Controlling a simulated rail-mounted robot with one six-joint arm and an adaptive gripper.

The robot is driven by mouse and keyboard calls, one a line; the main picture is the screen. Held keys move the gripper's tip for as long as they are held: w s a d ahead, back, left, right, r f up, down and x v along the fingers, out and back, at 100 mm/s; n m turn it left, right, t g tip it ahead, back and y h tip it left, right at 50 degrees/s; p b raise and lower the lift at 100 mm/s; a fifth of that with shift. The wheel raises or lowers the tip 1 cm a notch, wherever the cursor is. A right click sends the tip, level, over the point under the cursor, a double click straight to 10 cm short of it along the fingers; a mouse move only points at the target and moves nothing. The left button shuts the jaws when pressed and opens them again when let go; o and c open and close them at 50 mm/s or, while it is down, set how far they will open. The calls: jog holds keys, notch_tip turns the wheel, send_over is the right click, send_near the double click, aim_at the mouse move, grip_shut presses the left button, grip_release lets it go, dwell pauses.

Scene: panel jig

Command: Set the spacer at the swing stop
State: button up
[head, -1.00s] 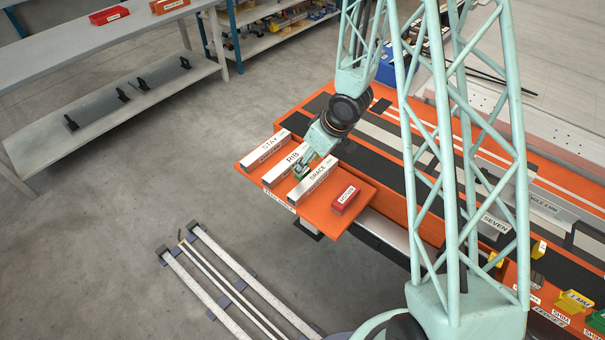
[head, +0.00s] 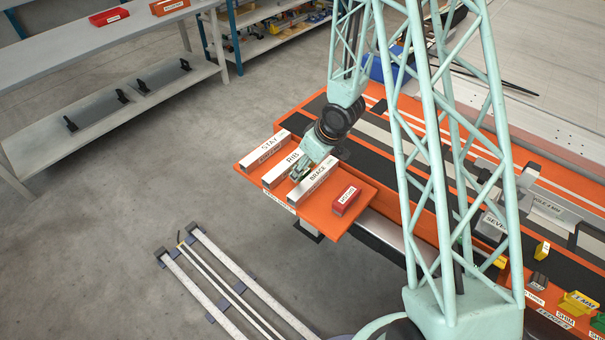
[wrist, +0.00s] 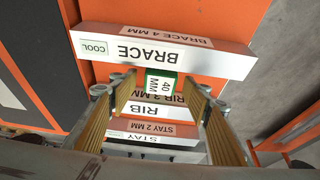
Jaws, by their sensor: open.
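A small green block labelled 40 MM (wrist: 160,82), seemingly the spacer, lies between the white BRACE and RIB bars in the wrist view. My gripper (wrist: 158,95) is open, its two fingers spread to the left and right of the block's line. I cannot tell how far above the block the fingertips are. In the head view my gripper (head: 300,172) is low over the orange shelf, by the RIB (head: 284,164) and BRACE (head: 314,182) bars, and largely hides the block. I cannot pick out the swing stop with certainty.
The STAY bar (head: 265,150) lies beyond RIB. The orange bench (head: 440,235) carries dark strips, grey fixtures (head: 545,205) and a yellow labelled bin (head: 578,302). Floor rails (head: 225,285) lie in front.

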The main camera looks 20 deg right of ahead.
jog(key=c, duration=1)
jog(key=shift+r, duration=0.15)
jog(key=shift+r+p, duration=2.25)
jog(key=shift+r, duration=2.6)
